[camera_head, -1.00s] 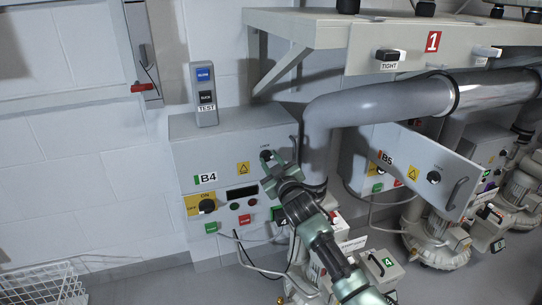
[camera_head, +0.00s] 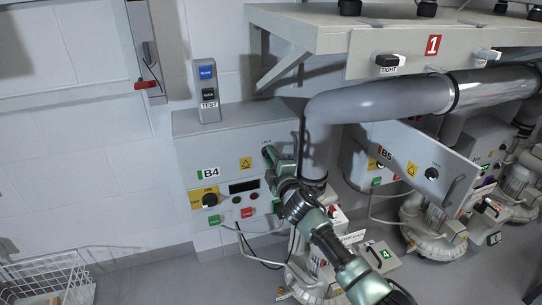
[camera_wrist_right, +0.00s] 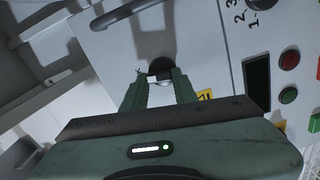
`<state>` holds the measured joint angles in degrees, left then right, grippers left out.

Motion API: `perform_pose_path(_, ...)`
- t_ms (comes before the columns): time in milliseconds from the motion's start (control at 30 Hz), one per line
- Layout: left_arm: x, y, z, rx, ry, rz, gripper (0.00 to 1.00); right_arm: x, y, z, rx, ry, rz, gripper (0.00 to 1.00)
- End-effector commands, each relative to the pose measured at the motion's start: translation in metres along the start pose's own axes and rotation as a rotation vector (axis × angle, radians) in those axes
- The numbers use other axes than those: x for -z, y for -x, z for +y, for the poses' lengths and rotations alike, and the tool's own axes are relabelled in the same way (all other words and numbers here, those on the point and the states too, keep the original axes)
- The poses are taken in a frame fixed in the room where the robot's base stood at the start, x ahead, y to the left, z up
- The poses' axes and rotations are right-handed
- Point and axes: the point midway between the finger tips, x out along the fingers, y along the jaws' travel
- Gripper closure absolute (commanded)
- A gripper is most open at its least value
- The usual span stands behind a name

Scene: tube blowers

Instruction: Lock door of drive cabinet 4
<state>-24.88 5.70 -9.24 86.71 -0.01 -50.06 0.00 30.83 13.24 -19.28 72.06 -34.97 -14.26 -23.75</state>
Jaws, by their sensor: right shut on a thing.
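Drive cabinet B4 (camera_head: 222,150) is a grey box on the wall in the head view. Its front door looks closed. My right gripper (camera_head: 269,154) is at the upper right of the door, just below the lock label, and hides the lock knob there. In the right wrist view, the two green fingers of my right gripper (camera_wrist_right: 160,82) are shut on the black round lock knob (camera_wrist_right: 161,67). The door's grey handle (camera_wrist_right: 126,12) shows beyond the knob in that view. My left gripper is not in view.
A switch dial (camera_head: 209,200) and several buttons sit low on the cabinet. A grey test box (camera_head: 206,90) stands on top. A thick pipe (camera_head: 318,150) runs close on the right. Cabinet B5's door (camera_head: 430,165) stands open. A wire basket (camera_head: 50,278) is at lower left.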

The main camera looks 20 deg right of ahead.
Motion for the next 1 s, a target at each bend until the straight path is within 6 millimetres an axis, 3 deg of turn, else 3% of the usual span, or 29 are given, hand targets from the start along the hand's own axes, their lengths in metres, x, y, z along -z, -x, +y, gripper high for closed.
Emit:
perform_pose_path(400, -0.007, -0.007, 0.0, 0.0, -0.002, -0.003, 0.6, 0.001, 0.0, -0.002, 0.002, 0.186, 0.0, 1.0)
perform_pose_path(967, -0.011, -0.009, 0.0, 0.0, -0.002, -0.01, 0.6, 0.001, 0.0, -0.002, 0.001, 0.213, 0.0, 1.0)
perform_pose_path(1000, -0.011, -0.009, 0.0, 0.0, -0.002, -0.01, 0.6, 0.001, 0.0, -0.002, 0.001, 0.213, 0.0, 0.61)
